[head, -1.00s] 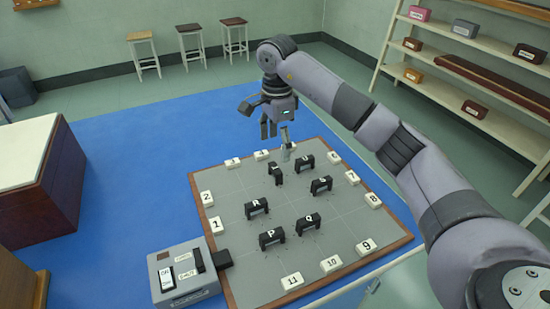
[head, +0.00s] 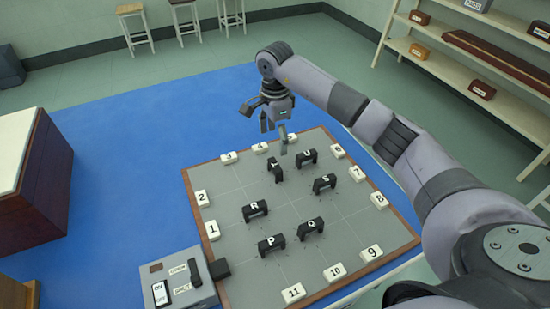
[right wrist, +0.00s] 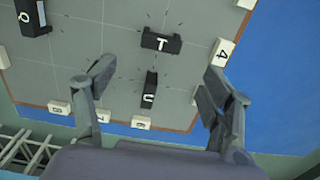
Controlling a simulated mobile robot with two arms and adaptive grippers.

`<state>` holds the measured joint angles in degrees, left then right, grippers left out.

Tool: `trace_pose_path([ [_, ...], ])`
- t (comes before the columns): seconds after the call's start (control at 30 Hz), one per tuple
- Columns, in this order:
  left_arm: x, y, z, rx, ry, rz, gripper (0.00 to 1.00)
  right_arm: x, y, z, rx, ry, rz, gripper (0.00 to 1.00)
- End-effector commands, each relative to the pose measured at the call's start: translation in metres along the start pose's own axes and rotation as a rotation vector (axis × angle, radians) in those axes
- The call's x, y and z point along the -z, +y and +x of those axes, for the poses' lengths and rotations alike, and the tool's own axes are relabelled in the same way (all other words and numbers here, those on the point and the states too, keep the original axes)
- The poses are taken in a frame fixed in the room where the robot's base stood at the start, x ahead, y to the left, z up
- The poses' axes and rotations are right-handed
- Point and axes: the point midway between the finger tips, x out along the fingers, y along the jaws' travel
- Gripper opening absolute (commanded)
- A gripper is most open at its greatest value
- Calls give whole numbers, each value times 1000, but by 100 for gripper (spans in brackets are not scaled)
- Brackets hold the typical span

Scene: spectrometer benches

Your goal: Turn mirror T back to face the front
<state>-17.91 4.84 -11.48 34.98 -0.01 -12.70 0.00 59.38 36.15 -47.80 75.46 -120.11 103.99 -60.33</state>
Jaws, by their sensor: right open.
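Mirror T (head: 275,168) is a small black block with a white letter, standing on the grey board (head: 225,232) toward its far side. It looks turned nearly edge-on in the head view, while the other lettered blocks stand more broadside. In the right wrist view, mirror T (right wrist: 161,43) lies crosswise to block U (right wrist: 149,92). My right gripper (head: 274,137) is open and empty, fingers pointing down above the far part of the board near T. In the right wrist view its fingers (right wrist: 158,76) are spread wide, with U between and below them. My left gripper is not in view.
Blocks U (head: 307,157), S (head: 324,182), R (head: 255,210), P (head: 270,244) and Q (head: 310,226) stand around T. White numbered tiles line the board's edge. A grey switch box (head: 180,285) sits at the near left corner. Shelves (head: 480,60) stand at the right.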

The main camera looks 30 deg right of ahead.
Motion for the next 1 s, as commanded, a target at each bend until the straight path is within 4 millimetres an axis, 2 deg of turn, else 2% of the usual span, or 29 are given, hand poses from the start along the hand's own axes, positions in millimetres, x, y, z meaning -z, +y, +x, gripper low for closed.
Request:
trace_pose_path([
  [0.17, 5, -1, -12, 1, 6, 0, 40, -1, 2, 39, -5, -2, 0, 75],
  [0.3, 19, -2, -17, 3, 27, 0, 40, -1, 1, 66, -4, -1, 0, 75],
  [0.5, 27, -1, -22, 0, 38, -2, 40, -1, 0, 92, -1, -1, 0, 75],
  [0.67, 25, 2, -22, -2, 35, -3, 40, 0, 0, 100, 2, -1, 0, 75],
  [0.9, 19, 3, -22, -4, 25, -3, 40, 0, 0, 101, 2, 0, 0, 75],
  [1.0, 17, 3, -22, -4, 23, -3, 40, 0, 0, 101, 2, 0, 0, 69],
])
